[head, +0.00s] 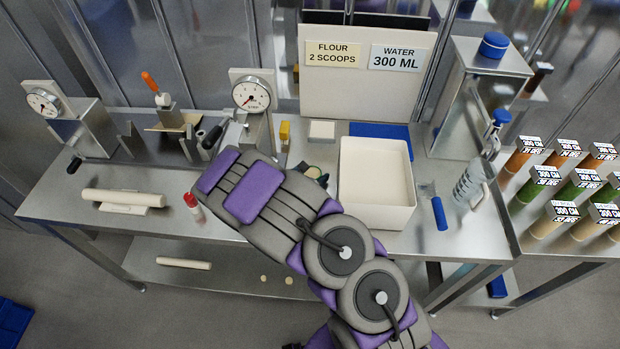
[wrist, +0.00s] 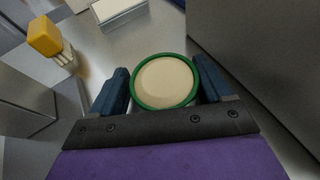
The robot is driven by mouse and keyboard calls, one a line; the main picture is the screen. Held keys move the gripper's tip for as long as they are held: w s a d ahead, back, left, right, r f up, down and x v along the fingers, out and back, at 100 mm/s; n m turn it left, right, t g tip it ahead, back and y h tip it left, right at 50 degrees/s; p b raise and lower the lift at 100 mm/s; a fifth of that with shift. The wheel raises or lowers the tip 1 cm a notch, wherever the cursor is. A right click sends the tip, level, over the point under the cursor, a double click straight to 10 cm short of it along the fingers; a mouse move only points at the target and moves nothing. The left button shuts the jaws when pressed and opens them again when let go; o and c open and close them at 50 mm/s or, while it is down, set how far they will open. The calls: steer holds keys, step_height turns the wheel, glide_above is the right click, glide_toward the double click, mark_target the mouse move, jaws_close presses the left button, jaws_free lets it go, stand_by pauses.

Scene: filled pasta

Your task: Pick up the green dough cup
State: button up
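The green dough cup (wrist: 165,82) has a round green rim and a pale dough-coloured top. In the wrist view it stands between the two dark blue fingers of my gripper (wrist: 163,78), one finger on its left and one on its right. The fingers sit very close to the rim; I cannot tell whether they press on it. In the head view only a small green and cream patch of the cup (head: 314,172) shows past my arm, left of the white tub, and my gripper is mostly hidden there.
The white tub (head: 345,205) stands close on the right. A yellow-handled brush (wrist: 45,38) and a small white block (wrist: 118,12) are beyond the cup. A blue-handled scraper (head: 439,213) lies right.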

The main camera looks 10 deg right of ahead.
steer(key=shift+a, duration=0.15)
steer(key=shift+c, duration=1.5)
steer(key=shift+d, duration=0.8)
steer(key=c, duration=0.5)
